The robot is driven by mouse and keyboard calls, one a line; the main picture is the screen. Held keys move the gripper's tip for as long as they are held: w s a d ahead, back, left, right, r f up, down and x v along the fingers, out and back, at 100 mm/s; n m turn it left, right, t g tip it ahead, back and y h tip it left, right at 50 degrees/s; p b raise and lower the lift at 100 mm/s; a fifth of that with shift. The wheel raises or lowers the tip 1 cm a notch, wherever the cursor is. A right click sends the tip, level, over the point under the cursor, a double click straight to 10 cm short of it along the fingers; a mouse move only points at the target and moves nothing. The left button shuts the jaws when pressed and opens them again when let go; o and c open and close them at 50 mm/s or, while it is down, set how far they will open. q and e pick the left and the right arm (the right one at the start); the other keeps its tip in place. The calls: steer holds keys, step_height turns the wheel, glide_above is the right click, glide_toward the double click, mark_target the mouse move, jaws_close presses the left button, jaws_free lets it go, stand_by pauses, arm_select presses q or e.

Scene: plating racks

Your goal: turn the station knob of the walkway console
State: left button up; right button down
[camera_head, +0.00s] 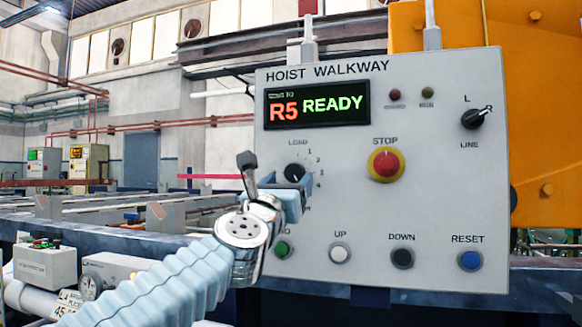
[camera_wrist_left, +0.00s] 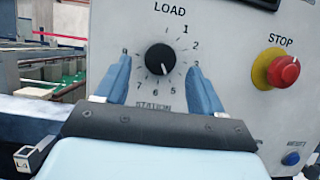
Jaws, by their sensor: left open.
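The walkway console (camera_head: 340,222) is a light grey panel titled HOIST WALKWAY. Its station knob (camera_head: 294,171) is black and partly hidden behind my left gripper in the head view. In the left wrist view the knob (camera_wrist_left: 160,58) sits inside a dial ring marked LOAD at the top and numbers around it. Its white mark points down and slightly right, around 5 and 6. My left gripper (camera_wrist_left: 160,66) is open, with one blue finger on each side of the knob and visible gaps between. It also shows in the head view (camera_head: 285,190). My right gripper is out of view.
The display (camera_head: 317,103) reads R5 READY. A red STOP button (camera_head: 385,164) is right of the knob. A selector (camera_head: 474,118) sits upper right. Green (camera_head: 281,249), white (camera_head: 340,253), black (camera_head: 402,257) and blue (camera_head: 470,260) buttons line the bottom.

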mark_target(294, 173)
arm_select(q)
steer(key=shift+p+x, duration=0.35)
steer(key=shift+x, duration=0.9)
steer(key=c, duration=1)
steer(key=shift+c, duration=0.2)
steer(key=shift+a+m, duration=0.1)
steer(key=shift+m, duration=0.2)
steer(key=m+g+h, duration=0.1)
steer(key=m+h, duration=0.1)
steer(key=m, duration=0.1)
steer(key=shift+a+m, duration=0.15)
steer(key=shift+m, duration=0.15)
steer(key=shift+r+m+g+h, duration=0.1)
steer(key=shift+m+g+h, duration=0.25)
steer(key=shift+m, duration=0.7)
steer(key=shift+m+g+h, duration=0.25)
steer(key=shift+m+h, duration=0.2)
steer(key=shift+m, duration=0.6)
